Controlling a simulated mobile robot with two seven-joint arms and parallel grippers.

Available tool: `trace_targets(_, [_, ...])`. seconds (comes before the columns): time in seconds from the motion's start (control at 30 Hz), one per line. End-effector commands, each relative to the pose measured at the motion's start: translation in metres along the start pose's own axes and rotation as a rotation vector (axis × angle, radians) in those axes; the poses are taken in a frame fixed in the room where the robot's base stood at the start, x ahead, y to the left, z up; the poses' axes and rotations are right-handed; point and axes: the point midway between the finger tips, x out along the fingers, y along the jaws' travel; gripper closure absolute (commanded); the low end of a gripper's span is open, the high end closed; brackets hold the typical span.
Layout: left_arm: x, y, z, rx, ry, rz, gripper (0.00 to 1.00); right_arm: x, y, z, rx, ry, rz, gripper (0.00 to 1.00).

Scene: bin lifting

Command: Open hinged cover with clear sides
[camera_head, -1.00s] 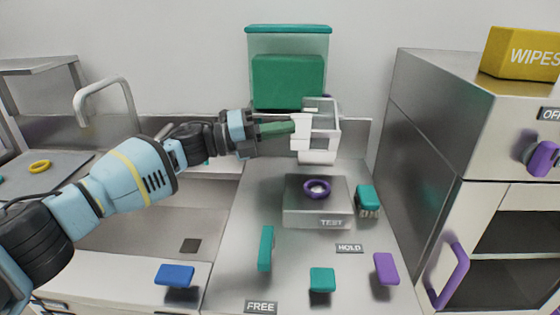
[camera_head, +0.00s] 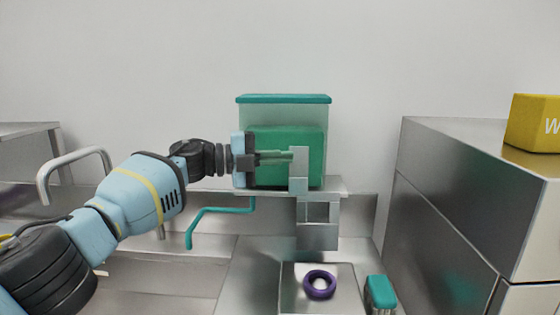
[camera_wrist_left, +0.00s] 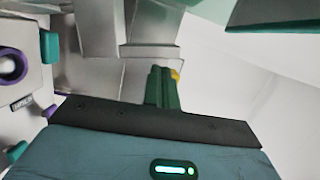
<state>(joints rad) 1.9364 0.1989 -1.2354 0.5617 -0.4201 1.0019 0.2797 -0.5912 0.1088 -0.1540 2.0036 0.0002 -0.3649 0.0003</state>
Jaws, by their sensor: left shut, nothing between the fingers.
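A container with translucent sides and a teal lid (camera_head: 283,99) stands on a back ledge, with a green block (camera_head: 308,145) inside. The lid lies flat on top. In front of it is a pale grey bracket-like frame (camera_head: 317,236) with a square opening and an upright tab. I cannot tell whether this frame is the hinged cover. My left gripper (camera_head: 284,157) is shut and empty, pointing right, its tips at the tab; contact is unclear. The left wrist view shows its green fingers (camera_wrist_left: 161,88) together, beside grey metal parts. My right gripper is not in view.
A metal test stand (camera_head: 345,287) holds a purple ring (camera_head: 319,284). A teal block (camera_head: 381,291) is beside it. A steel cabinet (camera_head: 445,195) with a yellow box (camera_head: 532,124) fills the right. A bent teal handle (camera_head: 222,210) is below the arm.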

Motion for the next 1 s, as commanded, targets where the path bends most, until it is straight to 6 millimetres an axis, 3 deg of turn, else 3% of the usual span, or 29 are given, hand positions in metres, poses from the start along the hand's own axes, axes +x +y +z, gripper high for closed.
trace_targets(0.57, [-0.002,0.0,0.0,0.001,0.0,0.0,1.0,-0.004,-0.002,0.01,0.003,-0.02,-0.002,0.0])
trace_targets(1.0, [-0.061,0.0,0.0,0.001,-0.001,-0.001,1.0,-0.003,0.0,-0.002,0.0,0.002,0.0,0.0])
